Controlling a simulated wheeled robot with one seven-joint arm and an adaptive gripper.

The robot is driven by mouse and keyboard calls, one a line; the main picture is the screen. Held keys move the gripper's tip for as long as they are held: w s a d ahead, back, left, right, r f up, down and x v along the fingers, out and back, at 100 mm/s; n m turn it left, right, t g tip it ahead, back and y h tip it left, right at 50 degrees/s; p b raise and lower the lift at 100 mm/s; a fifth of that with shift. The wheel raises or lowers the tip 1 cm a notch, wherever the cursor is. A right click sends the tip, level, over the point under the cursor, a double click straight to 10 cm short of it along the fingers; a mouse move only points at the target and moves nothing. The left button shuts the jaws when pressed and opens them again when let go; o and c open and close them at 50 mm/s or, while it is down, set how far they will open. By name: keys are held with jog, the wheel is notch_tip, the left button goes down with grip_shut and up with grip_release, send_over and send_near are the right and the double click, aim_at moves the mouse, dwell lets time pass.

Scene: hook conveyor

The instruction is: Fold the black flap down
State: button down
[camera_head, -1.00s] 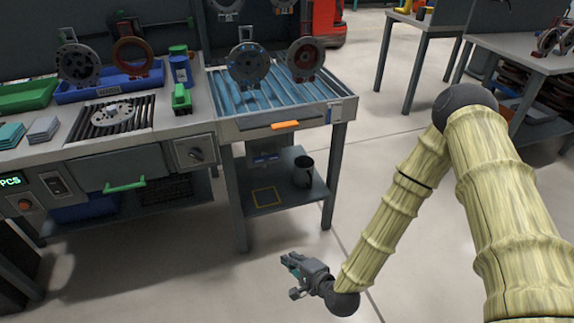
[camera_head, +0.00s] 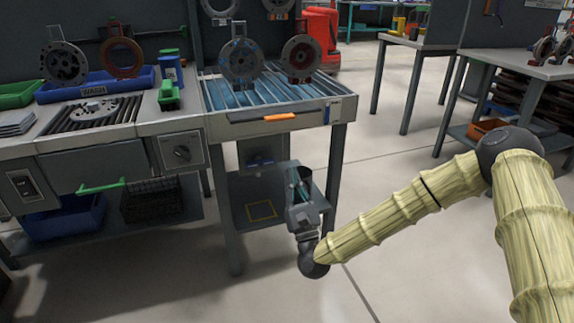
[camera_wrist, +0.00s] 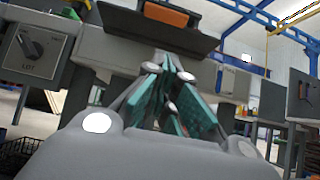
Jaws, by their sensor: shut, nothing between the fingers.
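The black flap (camera_head: 248,116) is a thin dark panel at the front edge of the roller conveyor table. An orange grip (camera_head: 280,116) sits on it. In the wrist view the flap (camera_wrist: 140,28) seems to jut out from the front edge, with the orange grip (camera_wrist: 166,14) at the top. My gripper (camera_head: 293,168) points up, below and in front of the flap and apart from it in the head view. Its fingers are shut and empty. In the wrist view its teal-padded fingers (camera_wrist: 165,62) appear just beneath the flap's lower edge; any gap is hard to judge.
Round metal parts stand over the blue rollers (camera_head: 260,90). A box with a rotary knob (camera_head: 182,153) is left of the flap. A lower shelf (camera_head: 240,190) lies behind my gripper, beside a table leg (camera_head: 335,170).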

aim_at(276, 114)
jog(key=s+r+b+x, duration=0.1)
jog(key=r+b+x, duration=0.1)
jog(key=x, duration=1)
jog(key=shift+s+d+b, duration=0.25)
jog(key=shift+s+b, duration=0.15)
jog(key=shift+b, duration=0.1)
jog(key=r+g+p, duration=0.1)
jog(key=p, duration=0.1)
jog(key=g+p, duration=0.1)
jog(key=p, duration=0.1)
jog(key=shift+s+d+r+h, duration=0.1)
jog(key=shift+s+r+h, duration=0.2)
jog(key=shift+r, duration=0.1)
jog(key=shift+f, duration=0.1)
